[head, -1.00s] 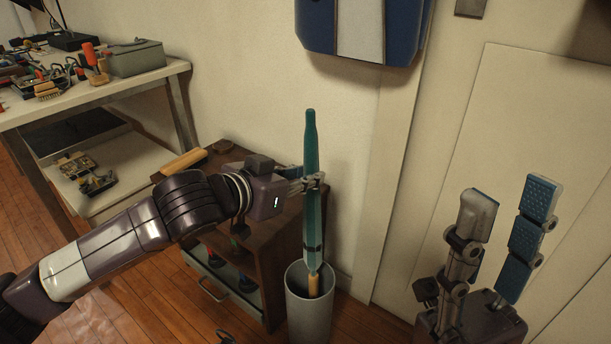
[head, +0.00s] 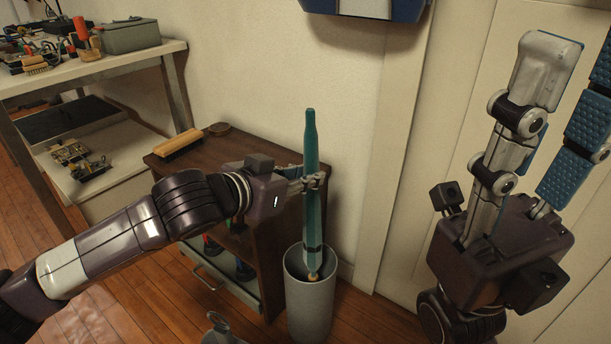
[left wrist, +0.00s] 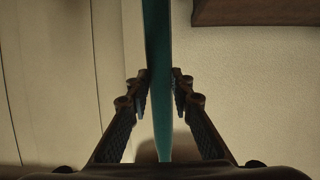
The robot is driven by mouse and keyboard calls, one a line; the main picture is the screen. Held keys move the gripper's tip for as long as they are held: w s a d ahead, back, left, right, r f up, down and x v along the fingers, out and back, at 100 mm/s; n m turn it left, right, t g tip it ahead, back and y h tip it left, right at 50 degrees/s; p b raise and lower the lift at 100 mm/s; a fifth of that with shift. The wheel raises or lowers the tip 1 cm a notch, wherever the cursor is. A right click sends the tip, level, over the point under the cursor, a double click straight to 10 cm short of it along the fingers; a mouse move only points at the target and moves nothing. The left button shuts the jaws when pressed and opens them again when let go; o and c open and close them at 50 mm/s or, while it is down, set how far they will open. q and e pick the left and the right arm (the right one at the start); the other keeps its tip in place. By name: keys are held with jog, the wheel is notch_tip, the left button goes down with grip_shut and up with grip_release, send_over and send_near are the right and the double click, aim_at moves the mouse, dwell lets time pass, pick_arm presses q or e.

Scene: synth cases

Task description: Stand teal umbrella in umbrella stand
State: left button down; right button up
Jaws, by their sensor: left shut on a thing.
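The teal umbrella (head: 312,165) is upright, closed, with a dark band and an orange lower end. My left gripper (head: 316,183) is shut on its middle; the left wrist view shows the shaft (left wrist: 160,90) between the two fingers (left wrist: 160,92). The grey cylindrical umbrella stand (head: 310,305) stands on the floor directly below. My right gripper (head: 545,110) is at the right, fingers spread apart and empty.
A brown wooden cabinet (head: 228,148) with a brush (head: 180,141) on top stands left of the stand. A cluttered workbench (head: 110,68) is at the far left. A blue wall box (head: 365,8) hangs above. A metal object (head: 222,328) is on the floor near the stand.

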pick_arm(q)
jog(key=shift+f, duration=0.1)
dwell(0.3)
jog(key=c, duration=1.8)
grip_release()
jog(key=shift+o, duration=0.9)
jog(key=shift+f, duration=0.15)
